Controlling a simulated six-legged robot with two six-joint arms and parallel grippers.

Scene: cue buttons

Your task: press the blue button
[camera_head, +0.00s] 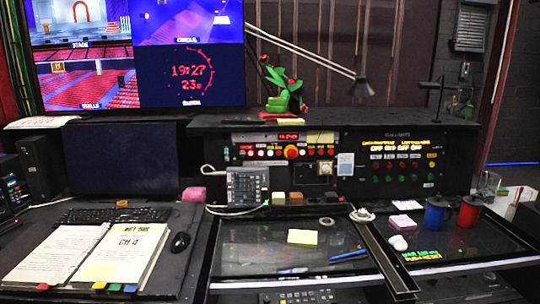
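Neither of my grippers shows in the head view. A control panel (350,190) is set upright at the back of the desk. Its right section holds rows of small round buttons (402,168), which look red, green and yellow. Its left section has a row of small lit buttons (262,152) with a larger red button (291,152) among them.
An open binder (95,255), a keyboard (112,216) and a dark monitor (122,158) are at left. A telephone-like keypad unit (246,187) stands below the panel. The glossy desktop around the yellow note (302,237) is mostly clear.

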